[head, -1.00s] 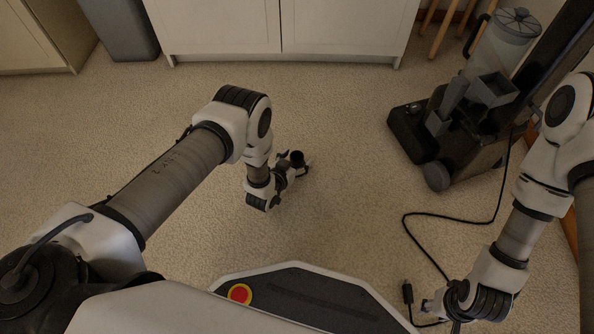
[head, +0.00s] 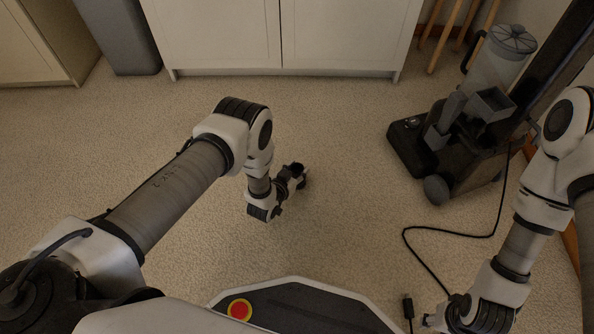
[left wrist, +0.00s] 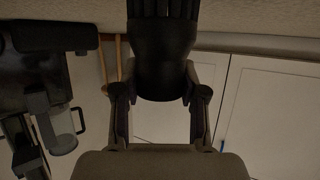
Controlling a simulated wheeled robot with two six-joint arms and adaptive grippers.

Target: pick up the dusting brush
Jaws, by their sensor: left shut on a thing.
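The dusting brush (left wrist: 163,60) is the black, round-bodied thing between the two fingers of my left gripper (left wrist: 160,97) in the left wrist view. Its bristle-like dark strands run to the top edge of that view. In the head view my left gripper (head: 296,180) is low over the carpet, shut on the brush, which shows only as a small dark patch (head: 297,168). My right gripper (head: 430,320) is at the bottom edge in the head view, partly cut off, and its fingers are too small to read.
A black upright vacuum cleaner (head: 440,150) stands at the right. Its cord (head: 448,229) curves over the carpet to a plug (head: 408,306) beside my right gripper. White cabinet doors (head: 340,35) and a grey bin (head: 120,40) are at the back. The middle carpet (head: 345,225) is clear.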

